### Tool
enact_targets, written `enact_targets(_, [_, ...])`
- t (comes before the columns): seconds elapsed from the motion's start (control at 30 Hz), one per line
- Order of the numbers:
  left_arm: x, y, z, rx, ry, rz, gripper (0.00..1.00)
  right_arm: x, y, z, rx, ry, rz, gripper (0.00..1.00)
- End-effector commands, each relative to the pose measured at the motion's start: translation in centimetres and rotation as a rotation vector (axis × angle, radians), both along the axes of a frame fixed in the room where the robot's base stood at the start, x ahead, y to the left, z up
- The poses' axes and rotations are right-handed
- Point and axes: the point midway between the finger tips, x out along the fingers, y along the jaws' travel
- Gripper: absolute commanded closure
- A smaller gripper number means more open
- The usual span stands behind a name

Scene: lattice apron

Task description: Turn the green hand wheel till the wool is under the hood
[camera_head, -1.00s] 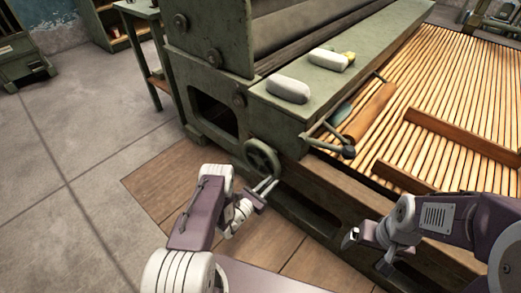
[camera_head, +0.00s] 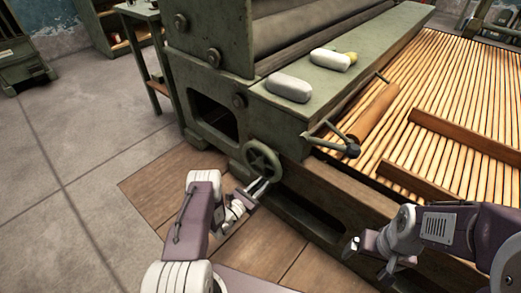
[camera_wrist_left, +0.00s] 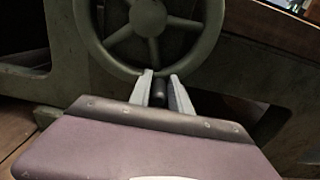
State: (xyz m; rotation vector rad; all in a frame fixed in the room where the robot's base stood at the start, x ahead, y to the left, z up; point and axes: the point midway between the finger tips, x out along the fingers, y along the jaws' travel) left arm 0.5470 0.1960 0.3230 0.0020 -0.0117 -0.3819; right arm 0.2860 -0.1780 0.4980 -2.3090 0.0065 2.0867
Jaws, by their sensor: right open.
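The green hand wheel (camera_head: 263,158) has spokes and sits low on the near corner of the green machine. It also fills the top of the left wrist view (camera_wrist_left: 153,27). My left gripper (camera_head: 266,182) is at its lower rim. In the left wrist view my left fingers (camera_wrist_left: 161,82) stand on either side of a short dark handle (camera_wrist_left: 158,93); whether they press on it is unclear. My right gripper (camera_head: 350,249) is open and empty, low in front of the machine. The slatted lattice apron (camera_head: 455,95) lies at right. I cannot make out wool or hood for certain.
Two pale rounded lumps (camera_head: 289,88) (camera_head: 327,59) lie on the green ledge (camera_head: 345,75). A crank with a dark knob (camera_head: 352,150) juts out beside a brown roller (camera_head: 376,112). Wooden bars (camera_head: 465,135) cross the slats. The concrete floor at left (camera_head: 80,160) is open.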

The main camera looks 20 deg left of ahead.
Motion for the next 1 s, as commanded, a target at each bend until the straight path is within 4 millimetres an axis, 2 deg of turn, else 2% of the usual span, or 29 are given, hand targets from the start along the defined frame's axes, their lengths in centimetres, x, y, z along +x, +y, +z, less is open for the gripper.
enact_targets(0.37, [-0.5, -0.3, -0.1, 0.000, 0.011, -0.008, 0.60, 0.0, 0.0, 0.4, 0.000, -0.001, 0.000, 0.06])
enact_targets(0.8, [-6.4, 2.2, -0.1, -0.001, 0.016, -0.005, 0.60, 0.0, 0.0, 2.9, 0.000, -0.001, 0.000, 0.06])
enact_targets(1.0, [-7.7, 2.6, -0.2, 0.000, 0.013, -0.009, 0.60, 0.0, 0.0, 3.1, 0.000, -0.001, 0.000, 0.06])
